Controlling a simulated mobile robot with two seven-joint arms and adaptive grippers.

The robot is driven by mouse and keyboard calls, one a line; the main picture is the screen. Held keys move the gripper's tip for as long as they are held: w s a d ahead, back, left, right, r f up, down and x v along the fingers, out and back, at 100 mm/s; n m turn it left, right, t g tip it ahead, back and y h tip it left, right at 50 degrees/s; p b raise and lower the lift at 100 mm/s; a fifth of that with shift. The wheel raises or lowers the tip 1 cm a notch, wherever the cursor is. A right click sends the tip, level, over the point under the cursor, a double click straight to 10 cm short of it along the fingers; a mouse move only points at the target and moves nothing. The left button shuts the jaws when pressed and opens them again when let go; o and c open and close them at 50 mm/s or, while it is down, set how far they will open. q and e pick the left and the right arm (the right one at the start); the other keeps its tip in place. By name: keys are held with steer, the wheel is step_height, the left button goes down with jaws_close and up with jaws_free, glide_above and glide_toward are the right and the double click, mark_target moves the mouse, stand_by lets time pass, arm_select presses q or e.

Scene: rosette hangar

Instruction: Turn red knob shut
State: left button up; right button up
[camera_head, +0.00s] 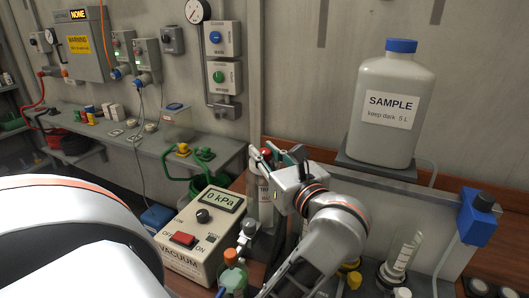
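My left gripper (279,157) is at the middle of the view, above the bench behind the vacuum box. A small red part (266,154), which may be the red knob, shows right at the fingertips, above a pale cylinder (265,198) with a label. The fingers and wrist partly hide it. I cannot tell whether the fingers touch it or how far they are closed. My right gripper is not in view.
The vacuum box (181,257) has a red switch, a black knob and a display reading 0 kPa. A large SAMPLE bottle (391,105) with a blue cap stands at the right. Glassware crowds the front right. A grey shelf (150,146) with small items runs along the wall.

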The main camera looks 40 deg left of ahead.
mark_target(264, 150)
arm_select(q)
jaws_close()
steer(key=shift+m+t+h+b, duration=0.3)
steer(key=shift+m+t+h, duration=0.3)
steer(key=shift+t, duration=0.4)
steer(key=o, duration=1)
jaws_free()
steer(key=shift+r, duration=0.15)
step_height(264, 150, up, 10)
steer(key=shift+f, duration=0.1)
